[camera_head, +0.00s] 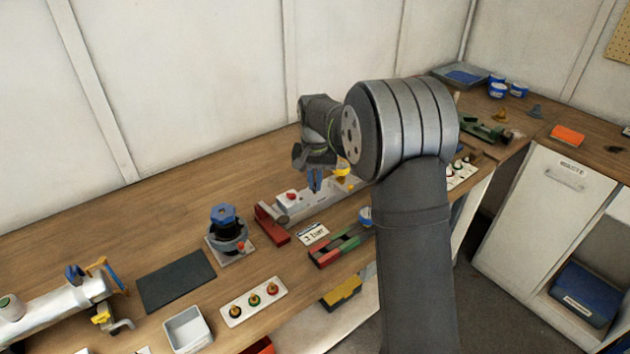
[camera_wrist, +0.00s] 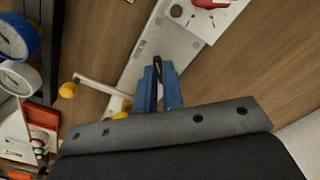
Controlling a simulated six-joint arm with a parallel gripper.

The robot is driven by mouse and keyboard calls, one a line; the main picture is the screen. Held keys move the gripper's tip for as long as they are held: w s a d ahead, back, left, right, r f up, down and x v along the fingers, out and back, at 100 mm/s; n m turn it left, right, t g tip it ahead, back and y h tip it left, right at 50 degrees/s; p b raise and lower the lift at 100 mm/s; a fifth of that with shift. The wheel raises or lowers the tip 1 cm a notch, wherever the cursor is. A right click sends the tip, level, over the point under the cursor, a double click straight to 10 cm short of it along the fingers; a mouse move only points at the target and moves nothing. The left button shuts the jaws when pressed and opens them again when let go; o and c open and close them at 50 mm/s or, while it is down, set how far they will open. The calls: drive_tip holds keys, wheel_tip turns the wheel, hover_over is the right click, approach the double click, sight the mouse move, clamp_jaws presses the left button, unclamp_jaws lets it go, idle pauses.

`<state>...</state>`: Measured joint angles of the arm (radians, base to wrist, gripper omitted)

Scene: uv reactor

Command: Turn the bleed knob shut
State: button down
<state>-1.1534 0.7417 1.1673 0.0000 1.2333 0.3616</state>
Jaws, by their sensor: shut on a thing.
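My gripper (camera_head: 315,186) points down over a pale metal plate fixture on the bench. In the wrist view its two blue fingers (camera_wrist: 160,72) are shut on a narrow dark piece (camera_wrist: 157,68), which I take to be the bleed knob. Most of that piece is hidden between the fingers, so its turned position cannot be told. The pale plate (camera_wrist: 146,45) runs beneath the fingers. A white box with a red knob (camera_wrist: 209,3) sits on it near the top of the wrist view; the red knob also shows in the head view (camera_head: 291,196).
A pale lever with a yellow ball end (camera_wrist: 68,90) lies left of my fingers. A red bracket (camera_head: 270,224), a label card (camera_head: 313,235) and a red-and-green block (camera_head: 340,247) are in front. A black pump-like unit with a blue top (camera_head: 224,216) stands left. The dark mat (camera_head: 176,281) is bare.

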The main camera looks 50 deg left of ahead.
sight(315, 186)
drive_tip(key=m, duration=0.4)
drive_tip(key=shift+m, duration=0.3)
drive_tip(key=m, duration=0.4)
drive_tip(key=shift+m, duration=0.3)
drive_tip(key=c, duration=1.5)
unclamp_jaws()
drive_tip(key=shift+c, duration=0.2)
wheel_tip(315, 186, up, 18)
drive_tip(key=shift+f, duration=0.25)
drive_tip(key=shift+f, duration=0.1)
